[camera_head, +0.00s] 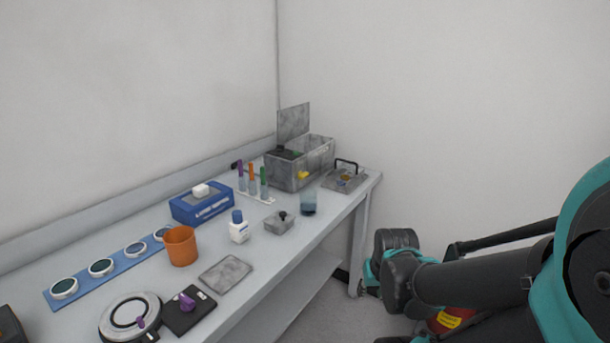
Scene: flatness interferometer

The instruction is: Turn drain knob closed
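A grey tank with its lid raised (285,172) stands at the far end of the bench. A small yellow knob (303,175) sits low on its front, and it looks like the drain knob. It is too small for me to tell whether it is turned open or closed. My black and teal arm shows at the lower right, apart from the bench. I cannot make out my gripper's fingers in this view, and nothing of mine touches the knob.
Floor shows beside the bench.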

